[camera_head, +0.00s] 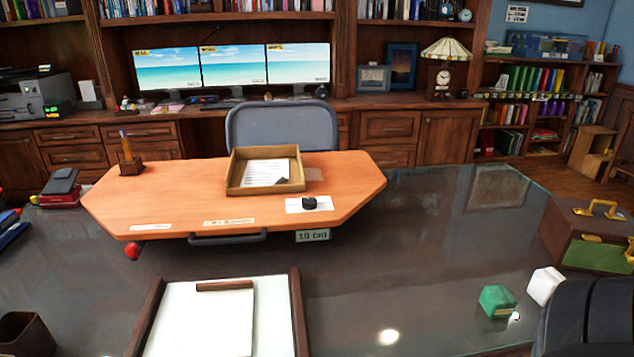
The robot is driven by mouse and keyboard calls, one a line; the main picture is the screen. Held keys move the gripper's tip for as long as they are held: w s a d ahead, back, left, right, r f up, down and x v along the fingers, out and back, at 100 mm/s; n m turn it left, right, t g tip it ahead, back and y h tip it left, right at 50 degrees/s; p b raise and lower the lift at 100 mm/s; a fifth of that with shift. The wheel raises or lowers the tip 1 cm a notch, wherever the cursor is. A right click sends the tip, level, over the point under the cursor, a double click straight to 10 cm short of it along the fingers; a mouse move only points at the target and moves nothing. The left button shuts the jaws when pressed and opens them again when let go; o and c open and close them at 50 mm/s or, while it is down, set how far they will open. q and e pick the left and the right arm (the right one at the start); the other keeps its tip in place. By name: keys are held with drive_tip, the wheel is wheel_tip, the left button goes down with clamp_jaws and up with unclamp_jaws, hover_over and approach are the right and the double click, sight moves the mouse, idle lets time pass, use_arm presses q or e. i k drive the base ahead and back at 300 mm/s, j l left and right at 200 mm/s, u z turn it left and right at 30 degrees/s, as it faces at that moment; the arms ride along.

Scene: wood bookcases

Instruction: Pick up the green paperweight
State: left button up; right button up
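The green paperweight (497,301) is a small faceted green block on the dark glossy desk (440,245), at the lower right of the head view. A white block (545,285) stands close to its right. A small white spot lies by its lower right edge. Neither my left gripper nor my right gripper shows in this view.
A dark ribbed shape (590,320) fills the lower right corner. A brown case (590,238) stands at the right edge. A framed white pad (190,318) lies front left, and a raised orange wooden board (200,200) is behind it. Bare desk lies left of the paperweight.

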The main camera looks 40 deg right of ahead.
sight(497, 300)
drive_tip(key=z, duration=2.45)
drive_tip(key=l+u, duration=0.15)
drive_tip(key=u, duration=0.95)
drive_tip(key=l+u, duration=0.45)
drive_tip(key=k+l+u, duration=0.1)
drive_tip(key=l+u, duration=0.2)
drive_tip(key=u, duration=0.15)
drive_tip(key=k+l+u, duration=0.15)
drive_tip(key=l, duration=0.25)
drive_tip(key=k+l+u, duration=0.2)
drive_tip(key=l, duration=0.75)
drive_tip(key=i, duration=0.1)
